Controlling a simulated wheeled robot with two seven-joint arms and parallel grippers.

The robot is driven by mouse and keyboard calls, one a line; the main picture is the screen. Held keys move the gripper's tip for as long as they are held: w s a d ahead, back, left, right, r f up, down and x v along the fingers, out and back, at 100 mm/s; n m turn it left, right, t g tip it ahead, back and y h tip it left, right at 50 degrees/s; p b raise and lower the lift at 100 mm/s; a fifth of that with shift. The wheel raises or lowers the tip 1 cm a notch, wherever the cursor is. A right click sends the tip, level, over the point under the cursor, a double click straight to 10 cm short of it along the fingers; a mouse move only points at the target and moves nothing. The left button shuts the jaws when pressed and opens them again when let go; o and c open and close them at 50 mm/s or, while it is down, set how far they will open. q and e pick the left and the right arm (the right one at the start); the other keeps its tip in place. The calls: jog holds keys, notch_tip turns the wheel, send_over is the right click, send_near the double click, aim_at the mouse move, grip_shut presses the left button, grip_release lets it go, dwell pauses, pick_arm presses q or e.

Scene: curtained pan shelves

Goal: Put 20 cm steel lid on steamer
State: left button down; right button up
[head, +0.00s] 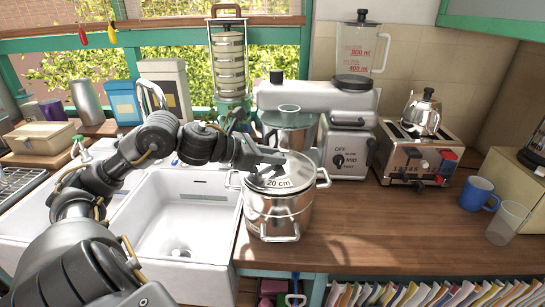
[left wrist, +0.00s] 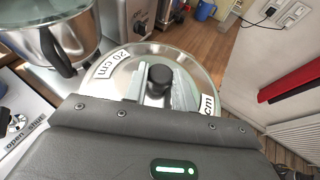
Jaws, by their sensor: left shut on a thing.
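The steel lid (head: 278,183), marked 20 cm, is over the mouth of the shiny steamer pot (head: 275,217) on the wooden counter. My left gripper (head: 272,161) is above the lid, shut on its black knob. The left wrist view shows the round lid (left wrist: 185,63) with two 20 cm labels and the knob (left wrist: 160,75) between the fingers. The lid covers the steamer's opening in the head view. I cannot tell whether its rim touches the pot all around. My right gripper is not in view.
A stand mixer (head: 310,97) with a steel bowl (head: 288,128) stands close behind the steamer. A white sink (head: 185,215) lies to the left. A toaster (head: 415,155) and blue mug (head: 478,193) are to the right. The counter right of the steamer (head: 385,225) is clear.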

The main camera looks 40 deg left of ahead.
pick_arm(q)
jog(key=shift+f+b, duration=0.7)
jog(key=shift+b, duration=0.25)
dwell(0.7)
jog(key=c, duration=1.1)
grip_release()
jog(key=shift+o, duration=0.2)
jog(key=shift+s+a+b, duration=0.2)
jog(key=shift+s+b, duration=0.15)
jog(key=shift+s+a+r+b, duration=0.1)
jog(key=shift+s+a+b, duration=0.05)
jog(key=shift+s+b, duration=0.2)
jog(key=b+v, duration=0.3)
jog(key=v, duration=0.5)
jog(key=shift+r, duration=0.2)
jog(key=shift+s+a+r+b, duration=0.2)
jog(key=shift+s+r+b, duration=0.1)
jog(key=shift+s, duration=0.2)
